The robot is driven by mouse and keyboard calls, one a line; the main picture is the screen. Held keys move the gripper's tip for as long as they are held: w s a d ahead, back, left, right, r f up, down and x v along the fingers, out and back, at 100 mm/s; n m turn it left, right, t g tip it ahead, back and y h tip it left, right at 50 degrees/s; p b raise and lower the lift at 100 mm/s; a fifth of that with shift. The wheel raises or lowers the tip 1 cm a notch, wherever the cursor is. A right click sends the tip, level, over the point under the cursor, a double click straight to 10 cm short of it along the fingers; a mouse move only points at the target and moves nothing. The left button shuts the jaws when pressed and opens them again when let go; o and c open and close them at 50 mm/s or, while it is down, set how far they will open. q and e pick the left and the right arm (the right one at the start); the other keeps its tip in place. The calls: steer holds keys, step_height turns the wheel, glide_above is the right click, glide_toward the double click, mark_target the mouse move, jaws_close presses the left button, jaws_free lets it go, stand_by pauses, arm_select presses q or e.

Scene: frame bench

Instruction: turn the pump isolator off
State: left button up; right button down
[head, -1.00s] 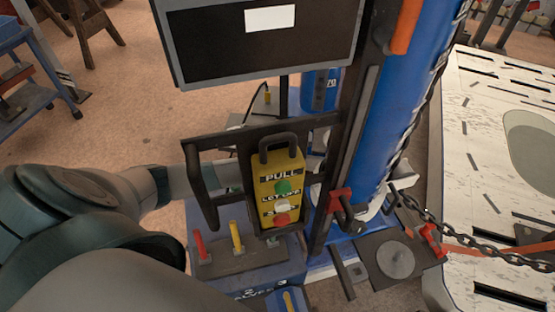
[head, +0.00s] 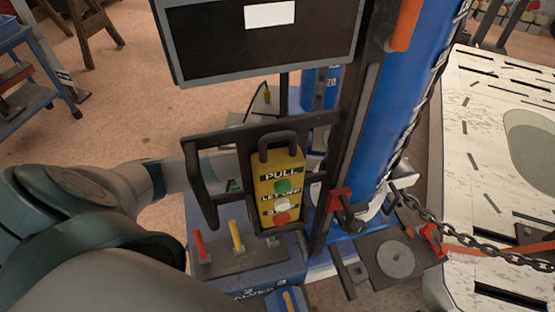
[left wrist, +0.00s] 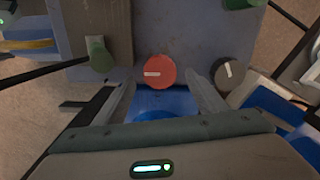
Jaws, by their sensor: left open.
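A round red knob (left wrist: 159,72) with a white line lying level on its left side is on the grey-blue panel in the left wrist view. It looks like the isolator, but I see no label on it. My left gripper (left wrist: 163,88) is open, with one finger to each side of the red knob and its tips near the knob's lower edge. I cannot tell whether either finger touches it. In the head view my left arm comes in from the left, and its gripper is hidden behind the hanging yellow pendant. My right gripper is not in view.
A black knob (left wrist: 229,74) with a white mark sits right of the red one, and a green knob (left wrist: 100,55) to its left. The yellow pendant (head: 264,188) and its black frame stand before my arm. Red and yellow levers (head: 236,237) rise from a box below.

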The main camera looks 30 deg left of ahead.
arm_select(q)
step_height(320, 180, up, 14)
steer(key=b, duration=0.1)
steer(key=shift+b, duration=0.35)
stand_by(0.5)
